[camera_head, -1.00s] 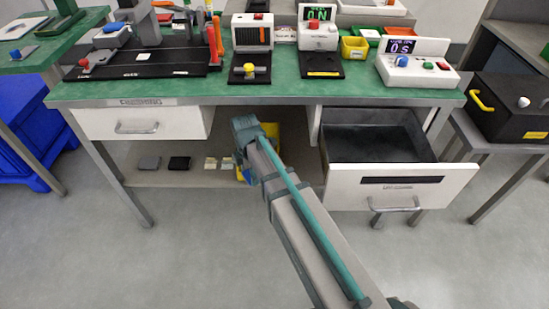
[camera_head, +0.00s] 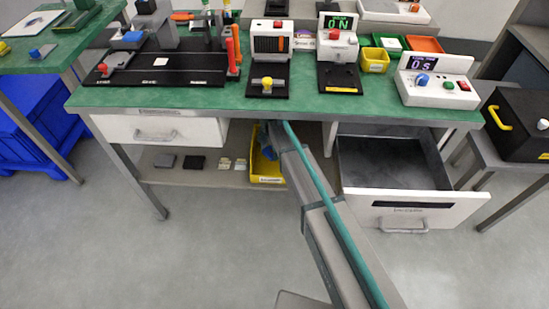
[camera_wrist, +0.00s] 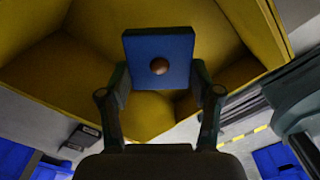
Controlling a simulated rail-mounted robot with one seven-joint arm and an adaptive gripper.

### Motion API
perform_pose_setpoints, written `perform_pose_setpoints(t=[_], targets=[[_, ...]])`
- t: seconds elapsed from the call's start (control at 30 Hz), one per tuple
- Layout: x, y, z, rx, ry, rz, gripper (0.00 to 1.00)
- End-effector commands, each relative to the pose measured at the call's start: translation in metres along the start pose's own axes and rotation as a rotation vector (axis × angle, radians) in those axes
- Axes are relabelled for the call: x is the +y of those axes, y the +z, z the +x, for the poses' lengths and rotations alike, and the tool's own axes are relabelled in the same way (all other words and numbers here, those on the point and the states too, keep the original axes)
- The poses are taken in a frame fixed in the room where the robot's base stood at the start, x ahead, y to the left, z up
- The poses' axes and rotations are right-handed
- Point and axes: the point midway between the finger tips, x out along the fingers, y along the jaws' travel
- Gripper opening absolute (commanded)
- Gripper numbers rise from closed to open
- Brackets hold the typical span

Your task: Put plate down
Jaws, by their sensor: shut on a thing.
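The plate (camera_wrist: 176,47) is a blue square with a round brown knob in its middle, seen in the wrist view. My gripper (camera_wrist: 160,85) is shut on it, with one finger at each side. The plate appears in front of the open inside of a yellow bin (camera_wrist: 50,75); I cannot tell whether it touches the bin. In the head view the yellow bin (camera_head: 262,169) stands on the shelf under the bench, and my arm hides most of the gripper there.
The lower shelf (camera_head: 215,178) also holds dark blocks (camera_head: 193,162) and small pale pieces left of the bin. An open drawer (camera_head: 425,209) juts out on the right. A closed drawer (camera_head: 160,130) is on the left. The green bench top (camera_head: 215,98) lies above.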

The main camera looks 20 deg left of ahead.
Motion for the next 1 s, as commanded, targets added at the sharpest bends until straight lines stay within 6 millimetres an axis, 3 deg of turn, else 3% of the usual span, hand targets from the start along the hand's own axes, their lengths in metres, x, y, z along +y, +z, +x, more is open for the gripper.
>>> perform_pose_setpoints(t=[0.4,0.83,0.87,1.0], targets=[[0.0,0.001,0.045,0.0,-0.001,0.002,0.3],[0.0,0.001,0.05,0.0,0.0,0.002,0.3],[0.0,0.001,0.05,0.0,0.0,0.002,0.69],[0.0,0.001,0.05,0.0,0.0,0.002,0.89]])
